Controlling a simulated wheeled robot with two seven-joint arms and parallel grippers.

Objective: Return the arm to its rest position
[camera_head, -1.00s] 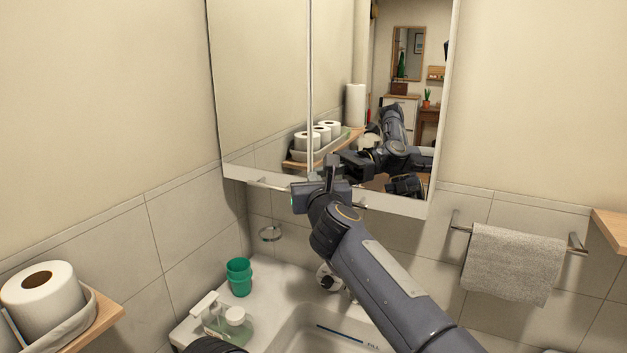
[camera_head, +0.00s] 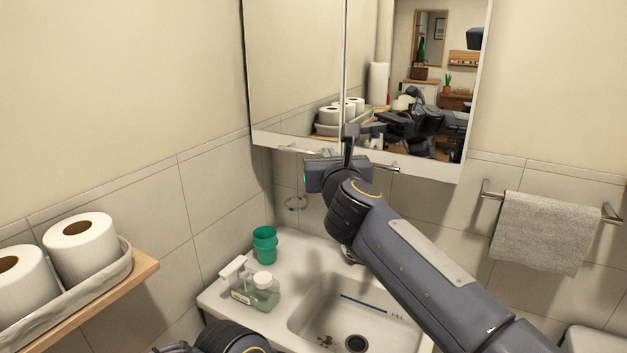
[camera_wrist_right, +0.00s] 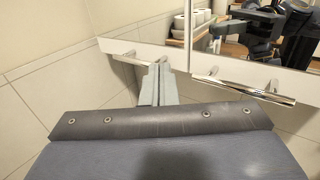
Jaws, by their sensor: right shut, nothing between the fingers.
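My right arm (camera_head: 425,270) reaches up from the lower right over the sink. Its gripper (camera_head: 350,137) is in front of the lower edge of the mirror cabinet (camera_head: 296,75). The fingers are together, point upward and hold nothing. In the right wrist view the closed fingers (camera_wrist_right: 158,84) appear close to the inner end of the left cabinet handle (camera_wrist_right: 130,58); I cannot tell if they touch it. The right cabinet handle (camera_wrist_right: 243,88) is to their right. Both cabinet doors look shut. A dark part of my own arm shows at the bottom; my left gripper is not seen.
A sink (camera_head: 325,319) lies below the arm. A green cup (camera_head: 264,245) and a soap bottle (camera_head: 257,289) stand on its left side. A wooden shelf (camera_head: 145,271) with toilet rolls (camera_head: 82,250) is at left. A towel (camera_head: 543,232) hangs at right.

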